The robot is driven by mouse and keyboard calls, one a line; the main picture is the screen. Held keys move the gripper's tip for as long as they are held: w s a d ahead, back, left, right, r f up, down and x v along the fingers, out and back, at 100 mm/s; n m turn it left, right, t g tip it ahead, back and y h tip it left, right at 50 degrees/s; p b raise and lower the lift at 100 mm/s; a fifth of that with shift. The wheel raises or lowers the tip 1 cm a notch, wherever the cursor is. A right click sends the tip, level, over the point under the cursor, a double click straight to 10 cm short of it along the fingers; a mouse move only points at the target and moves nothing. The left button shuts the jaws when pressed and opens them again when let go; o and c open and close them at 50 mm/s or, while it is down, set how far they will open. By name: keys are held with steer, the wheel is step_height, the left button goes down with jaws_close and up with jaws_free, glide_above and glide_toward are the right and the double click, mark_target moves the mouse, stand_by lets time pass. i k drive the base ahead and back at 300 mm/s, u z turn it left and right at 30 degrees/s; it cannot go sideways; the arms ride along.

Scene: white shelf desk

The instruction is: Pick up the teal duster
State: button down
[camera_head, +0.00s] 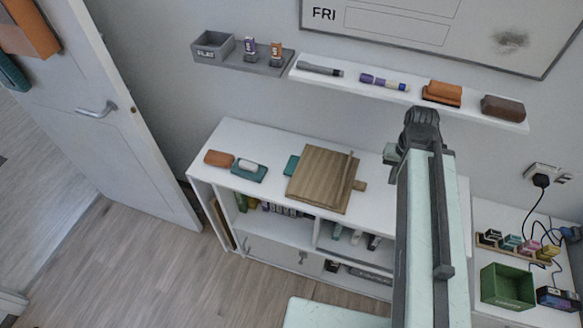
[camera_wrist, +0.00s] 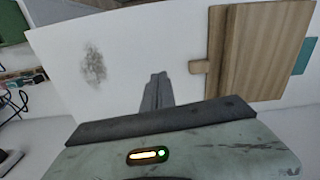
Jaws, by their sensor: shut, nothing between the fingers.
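A teal duster-like block with a pale top (camera_head: 249,171) lies on the left of the white shelf desk (camera_head: 240,137), beside an orange block. Another teal piece (camera_head: 291,165) shows at the left edge of a wooden board (camera_head: 318,180), mostly hidden by it; it also shows in the wrist view (camera_wrist: 303,56) at far right. I cannot tell which is the teal duster. My gripper (camera_wrist: 157,88) is shut and empty, pointing at the white surface beside the board's handle. In the head view my arm hides part of the desk's right side.
The orange block (camera_head: 219,158) lies at the desk's left end. A wall ledge (camera_head: 400,92) above holds markers and two erasers. A grey caddy (camera_head: 212,47) is at its left. A green bin (camera_head: 507,287) and cables stand at right. The door (camera_head: 110,110) stands left.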

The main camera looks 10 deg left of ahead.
mark_target(247, 169)
steer(key=u, duration=2.35)
steer(key=i, duration=0.55)
steer(key=u, duration=0.5)
